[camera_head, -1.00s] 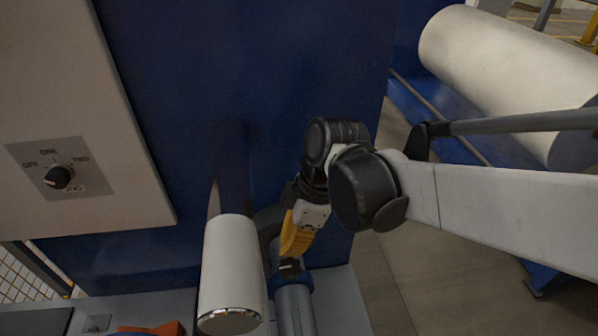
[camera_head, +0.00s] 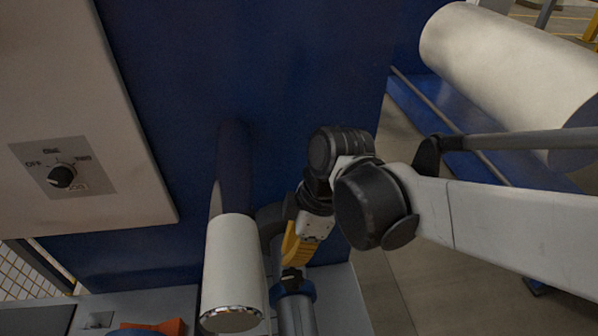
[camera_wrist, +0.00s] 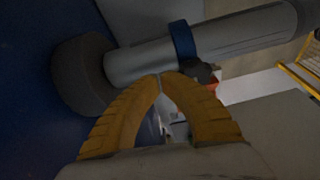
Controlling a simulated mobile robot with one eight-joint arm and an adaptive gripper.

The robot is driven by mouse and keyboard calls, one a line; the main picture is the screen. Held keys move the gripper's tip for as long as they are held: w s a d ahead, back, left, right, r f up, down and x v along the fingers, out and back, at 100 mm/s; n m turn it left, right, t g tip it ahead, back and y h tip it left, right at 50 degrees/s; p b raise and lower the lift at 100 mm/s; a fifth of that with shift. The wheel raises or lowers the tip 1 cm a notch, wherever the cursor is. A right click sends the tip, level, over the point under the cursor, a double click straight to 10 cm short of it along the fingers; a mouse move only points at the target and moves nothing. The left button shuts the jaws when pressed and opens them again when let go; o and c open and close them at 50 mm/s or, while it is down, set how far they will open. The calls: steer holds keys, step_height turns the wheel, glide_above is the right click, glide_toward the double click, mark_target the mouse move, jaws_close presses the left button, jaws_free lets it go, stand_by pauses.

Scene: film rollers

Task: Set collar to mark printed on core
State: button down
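The blue collar (camera_head: 292,290) sits around the grey core (camera_head: 298,318). In the wrist view the collar (camera_wrist: 183,40) rings the core (camera_wrist: 245,32), with a small black knob (camera_wrist: 203,72) on its side. My gripper (camera_head: 292,266) has yellow fingers reaching down beside the core, just behind the collar. In the wrist view the fingertips of my gripper (camera_wrist: 159,76) meet with nothing seen between them, close to the knob and collar. I cannot tell whether they touch the collar. I cannot make out the printed mark.
A white roll (camera_head: 232,270) stands out just left of the core. A blue machine wall (camera_head: 270,90) is behind, with a switch panel (camera_head: 65,168) at left. A dark round flange (camera_wrist: 82,75) is at the core's inner end. A large roll (camera_head: 505,70) lies at right.

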steer(key=shift+w, duration=0.15)
steer(key=shift+w+a, duration=0.15)
steer(key=shift+w, duration=0.45)
step_height(320, 180, up, 9)
steer(key=p, duration=0.7)
steer(key=d+f+m+t+h+b, duration=0.1)
steer(key=d+f+m+t+b, duration=0.1)
steer(key=d+m, duration=0.4)
steer(key=d+f+m+t+h+b, duration=0.1)
steer(key=d+f+m+t+b, duration=0.1)
steer(key=d+m, duration=0.5)
steer(key=d+f+m+t+h+b, duration=0.1)
steer(key=d+m+t+b, duration=0.3)
steer(key=d, duration=0.7)
steer(key=s+f+m+b, duration=0.1)
steer(key=m+b, duration=0.1)
steer(key=shift+f+m, duration=0.3)
steer(key=shift+f, duration=0.05)
